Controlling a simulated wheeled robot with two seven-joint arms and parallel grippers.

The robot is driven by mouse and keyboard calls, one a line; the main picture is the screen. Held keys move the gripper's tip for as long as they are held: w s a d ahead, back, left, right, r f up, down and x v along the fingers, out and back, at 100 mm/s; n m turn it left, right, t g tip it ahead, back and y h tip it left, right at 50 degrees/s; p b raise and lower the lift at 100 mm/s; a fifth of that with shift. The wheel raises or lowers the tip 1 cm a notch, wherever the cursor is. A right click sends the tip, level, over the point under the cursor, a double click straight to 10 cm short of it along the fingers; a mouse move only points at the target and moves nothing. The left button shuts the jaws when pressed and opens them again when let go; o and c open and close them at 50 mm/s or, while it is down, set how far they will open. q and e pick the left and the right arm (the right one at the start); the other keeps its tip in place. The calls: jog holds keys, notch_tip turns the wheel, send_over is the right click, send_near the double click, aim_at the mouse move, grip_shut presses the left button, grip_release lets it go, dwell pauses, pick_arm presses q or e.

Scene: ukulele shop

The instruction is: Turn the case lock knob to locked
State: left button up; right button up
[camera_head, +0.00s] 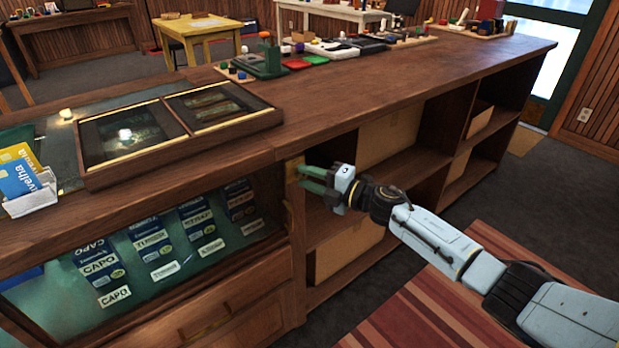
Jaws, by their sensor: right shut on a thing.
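My right gripper (312,179) reaches in from the right, with its two green fingers pointing left at the front of the wooden counter. The fingers are shut on the case lock knob, which they mostly hide; I cannot read which way the knob is turned. A brass lock plate (292,169) shows on the post just left of the fingertips. The glass display case (140,250) with capo packets is left of the plate. My left gripper is not in view.
Open shelves (425,178) with cardboard boxes (390,140) lie behind and right of my right gripper. A framed tray (178,135) and a card holder (30,195) stand on the counter top. A striped rug (410,315) lies on the floor in front.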

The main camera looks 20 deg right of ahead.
jog(key=o, duration=1)
jog(key=shift+c, duration=0.2)
jog(key=shift+s+d, duration=0.2)
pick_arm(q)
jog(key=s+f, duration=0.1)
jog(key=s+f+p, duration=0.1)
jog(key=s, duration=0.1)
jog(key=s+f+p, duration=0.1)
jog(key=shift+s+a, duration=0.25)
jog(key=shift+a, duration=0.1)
pick_arm(e)
jog(key=v, duration=1.2)
jog(key=shift+s+d, duration=0.3)
